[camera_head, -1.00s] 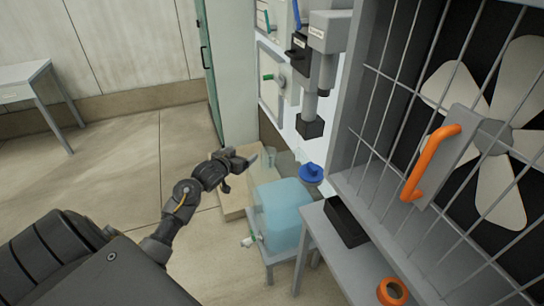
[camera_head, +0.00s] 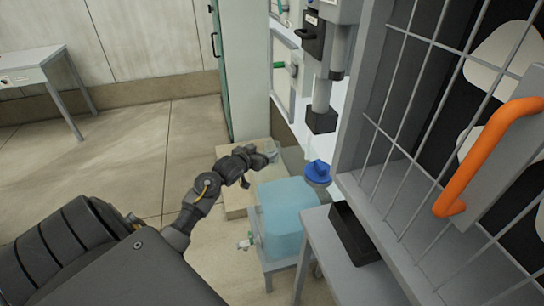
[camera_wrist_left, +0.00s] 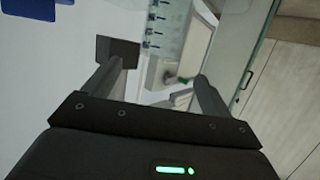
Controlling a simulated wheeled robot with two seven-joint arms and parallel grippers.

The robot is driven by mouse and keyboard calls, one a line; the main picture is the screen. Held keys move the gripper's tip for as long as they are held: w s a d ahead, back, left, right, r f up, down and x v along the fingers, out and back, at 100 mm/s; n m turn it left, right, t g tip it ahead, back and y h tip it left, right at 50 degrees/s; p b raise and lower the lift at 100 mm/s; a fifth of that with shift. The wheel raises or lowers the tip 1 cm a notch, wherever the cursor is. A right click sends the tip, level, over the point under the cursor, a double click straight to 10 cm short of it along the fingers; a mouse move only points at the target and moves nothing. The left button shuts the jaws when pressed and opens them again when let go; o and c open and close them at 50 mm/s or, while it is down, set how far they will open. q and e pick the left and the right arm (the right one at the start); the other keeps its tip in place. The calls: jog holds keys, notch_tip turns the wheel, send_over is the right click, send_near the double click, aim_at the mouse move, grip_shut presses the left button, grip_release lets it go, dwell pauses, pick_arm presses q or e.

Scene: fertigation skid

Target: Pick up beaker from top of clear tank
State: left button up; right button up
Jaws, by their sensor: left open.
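The clear tank (camera_head: 283,222) holds pale blue liquid and stands on a low grey stand. A blue cap (camera_head: 317,172) shows at its back right. I cannot clearly make out the beaker; a faint, see-through greyish shape (camera_head: 272,148) shows by my gripper's tip, and I cannot tell what it is. My left gripper (camera_head: 264,163) is behind and above the tank's far left edge in the head view. In the left wrist view its two fingers (camera_wrist_left: 155,84) are apart with nothing seen held between them. My right gripper is out of view.
A barred fan housing with an orange handle (camera_head: 488,155) fills the right side. A black tray (camera_head: 354,233) lies on a grey bench beside the tank. A dark block (camera_head: 321,120) hangs from the wall unit above. Open floor lies to the left.

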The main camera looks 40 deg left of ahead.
aim_at(274, 143)
pick_arm(q)
jog(key=shift+x, duration=4.9)
